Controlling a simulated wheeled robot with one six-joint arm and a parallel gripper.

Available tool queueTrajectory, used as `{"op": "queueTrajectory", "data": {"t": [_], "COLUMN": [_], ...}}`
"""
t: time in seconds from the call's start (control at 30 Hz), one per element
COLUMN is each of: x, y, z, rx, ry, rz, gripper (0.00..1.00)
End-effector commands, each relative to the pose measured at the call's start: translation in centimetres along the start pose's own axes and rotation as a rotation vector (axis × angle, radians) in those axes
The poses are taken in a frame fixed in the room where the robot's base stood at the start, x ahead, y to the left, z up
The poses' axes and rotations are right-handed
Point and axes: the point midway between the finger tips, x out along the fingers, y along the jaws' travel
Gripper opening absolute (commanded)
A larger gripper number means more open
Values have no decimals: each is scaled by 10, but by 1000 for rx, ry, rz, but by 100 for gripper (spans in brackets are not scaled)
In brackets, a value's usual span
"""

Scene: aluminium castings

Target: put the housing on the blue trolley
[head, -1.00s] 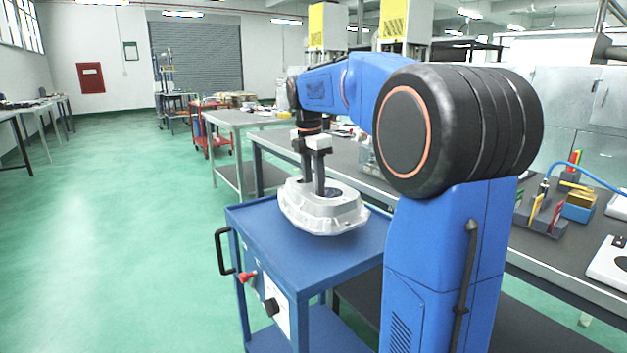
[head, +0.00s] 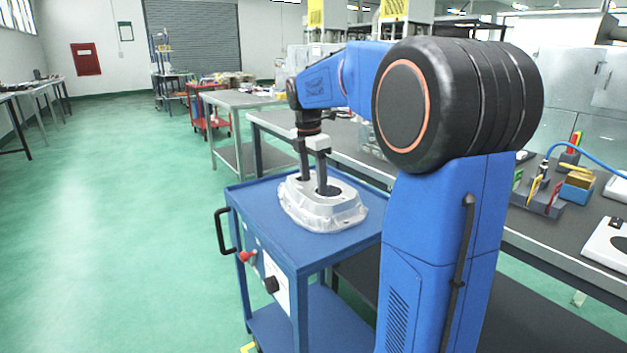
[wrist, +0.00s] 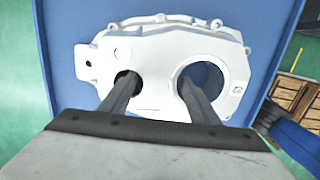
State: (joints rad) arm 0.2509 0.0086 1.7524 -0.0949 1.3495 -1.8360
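The housing (head: 318,212) is a silvery cast part with a small round hole and a large one. It lies flat on the top of the blue trolley (head: 262,229), and no gap shows beneath it. In the wrist view the housing (wrist: 158,60) lies over the blue trolley top (wrist: 75,18). My gripper (head: 313,186) is above it, pointing down, its fingers spread. In the wrist view one finger of my gripper (wrist: 157,86) reaches into each hole, with the web between them. The fingertips are hidden inside the holes.
A long grey bench (head: 355,152) runs behind the trolley. A rack of coloured items (head: 540,198) stands on the bench at right. A red cart (head: 208,108) is farther back. The green floor at left is clear.

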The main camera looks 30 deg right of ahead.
Motion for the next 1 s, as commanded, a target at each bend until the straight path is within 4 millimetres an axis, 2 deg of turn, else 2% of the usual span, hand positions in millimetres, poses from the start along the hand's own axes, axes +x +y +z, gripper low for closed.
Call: {"op": "queueTrajectory", "data": {"t": [0.27, 0.43, 0.57, 0.8, 1.0], "x": [-1, -12, -32, -79, -108], "y": [0, 1, 1, 1, 1], "z": [0, 0, 0, 0, 0], "rx": [0, 0, 0, 0, 0], "ry": [0, -1, -1, -1, -1], "rz": [0, 2, 4, 4, 3], "gripper": [56, 56, 56, 56, 56]}}
